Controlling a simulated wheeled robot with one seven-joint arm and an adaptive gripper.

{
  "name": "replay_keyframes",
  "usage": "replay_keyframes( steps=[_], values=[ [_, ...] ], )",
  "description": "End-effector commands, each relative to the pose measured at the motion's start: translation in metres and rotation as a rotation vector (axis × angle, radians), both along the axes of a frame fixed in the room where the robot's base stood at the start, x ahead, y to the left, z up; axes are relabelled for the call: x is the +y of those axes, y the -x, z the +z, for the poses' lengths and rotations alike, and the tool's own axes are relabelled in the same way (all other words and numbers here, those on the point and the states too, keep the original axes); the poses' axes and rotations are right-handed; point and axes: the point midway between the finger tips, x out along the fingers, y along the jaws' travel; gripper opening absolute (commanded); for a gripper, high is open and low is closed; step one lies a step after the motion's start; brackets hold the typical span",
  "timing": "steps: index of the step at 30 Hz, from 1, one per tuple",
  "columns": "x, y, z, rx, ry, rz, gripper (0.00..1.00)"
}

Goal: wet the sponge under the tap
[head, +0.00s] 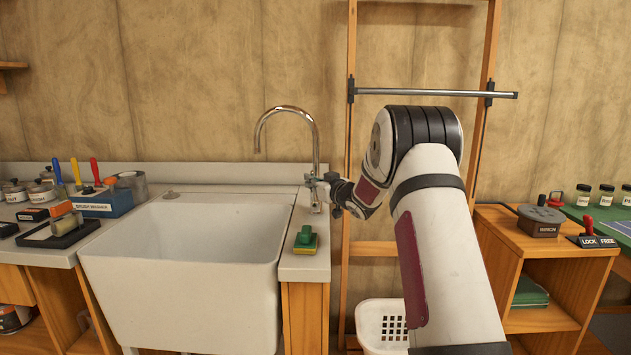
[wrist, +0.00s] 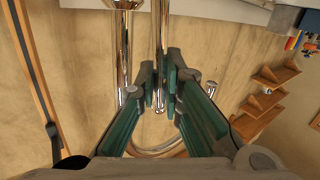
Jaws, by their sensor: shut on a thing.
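The chrome tap (head: 315,140) rises behind the right rim of the white sink (head: 180,290), its curved spout over the basin. No water shows below the spout. My gripper (head: 322,186) is at the tap's lower body. In the wrist view, my gripper (wrist: 167,85) is shut on a slim chrome rod (wrist: 158,30), which looks like the tap's lever; the tap's post (wrist: 123,45) stands beside it. The sponge (head: 305,248), yellow below with a green part on top, lies on the counter strip right of the sink, apart from my gripper.
A blue brush washer (head: 100,204) with coloured-handled tools stands on the counter left of the sink. A wooden ladder-like frame (head: 350,130) with a metal bar (head: 430,92) is behind my arm. A white basket (head: 380,318) sits low beside the sink unit.

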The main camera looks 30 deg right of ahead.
Motion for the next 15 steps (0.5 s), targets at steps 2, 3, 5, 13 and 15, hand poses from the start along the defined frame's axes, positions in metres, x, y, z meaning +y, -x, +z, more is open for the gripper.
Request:
replay_keyframes(
  steps=[2, 3, 5, 13, 15],
  values=[
    [0.0035, -0.0017, 0.0011, 0.024, 0.034, 0.001, 0.00],
    [0.0033, -0.0018, 0.0003, 0.028, 0.040, 0.000, 0.00],
    [0.0028, -0.0018, -0.0007, 0.028, 0.039, -0.001, 0.00],
    [0.0028, -0.0019, -0.0009, 0.027, 0.038, 0.000, 0.29],
    [0.0030, -0.0019, -0.0008, 0.027, 0.038, 0.000, 0.29]
  ],
)
